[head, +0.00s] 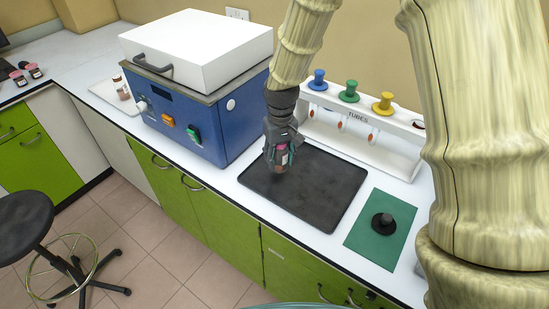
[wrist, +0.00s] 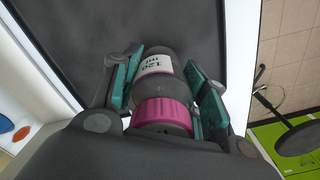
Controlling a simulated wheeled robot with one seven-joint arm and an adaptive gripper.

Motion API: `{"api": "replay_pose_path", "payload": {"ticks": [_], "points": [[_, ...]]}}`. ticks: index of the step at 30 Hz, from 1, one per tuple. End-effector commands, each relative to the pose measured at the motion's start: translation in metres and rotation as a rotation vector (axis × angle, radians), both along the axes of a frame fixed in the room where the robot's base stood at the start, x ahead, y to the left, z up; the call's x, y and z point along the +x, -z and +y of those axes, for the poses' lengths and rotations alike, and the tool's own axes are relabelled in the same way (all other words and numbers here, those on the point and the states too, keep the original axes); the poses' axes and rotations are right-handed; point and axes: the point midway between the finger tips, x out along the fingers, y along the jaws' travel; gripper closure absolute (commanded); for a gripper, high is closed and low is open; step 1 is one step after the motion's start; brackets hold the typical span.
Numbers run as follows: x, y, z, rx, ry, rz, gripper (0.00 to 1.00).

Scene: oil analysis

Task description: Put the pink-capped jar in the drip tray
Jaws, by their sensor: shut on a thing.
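The pink-capped jar (wrist: 162,100) is between the fingers of my gripper (wrist: 165,88) in the wrist view, with its pink cap toward the camera and a white label on its side. My gripper is shut on it. In the head view the jar (head: 281,160) hangs in my gripper (head: 282,148) over the left part of the black drip tray (head: 325,205). The tray also fills much of the wrist view (wrist: 190,22). I cannot tell whether the jar's base touches the tray.
A blue machine with a white lid (head: 190,125) stands left of the tray. A white tube rack (head: 385,148) stands behind it. A green mat (head: 365,235) with a black knob-like object (head: 382,223) lies to the right.

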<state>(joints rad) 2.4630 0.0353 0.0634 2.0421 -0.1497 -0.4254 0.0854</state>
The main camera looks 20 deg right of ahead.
Motion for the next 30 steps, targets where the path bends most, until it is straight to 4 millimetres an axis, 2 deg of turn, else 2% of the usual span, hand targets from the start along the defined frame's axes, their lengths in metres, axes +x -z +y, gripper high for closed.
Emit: {"api": "replay_pose_path", "payload": {"ticks": [3, 7, 11, 21, 30], "points": [[0.013, 0.0, 0.007, -0.001, 0.001, 0.001, 0.84], [0.019, 0.003, 0.01, 0.0, 0.001, 0.003, 0.84], [0.02, 0.008, 0.01, 0.0, 0.001, 0.004, 0.84], [0.019, 0.037, 0.01, -0.001, 0.0, 0.004, 0.84], [0.019, 0.039, 0.01, -0.001, 0.0, 0.002, 0.84]]}}
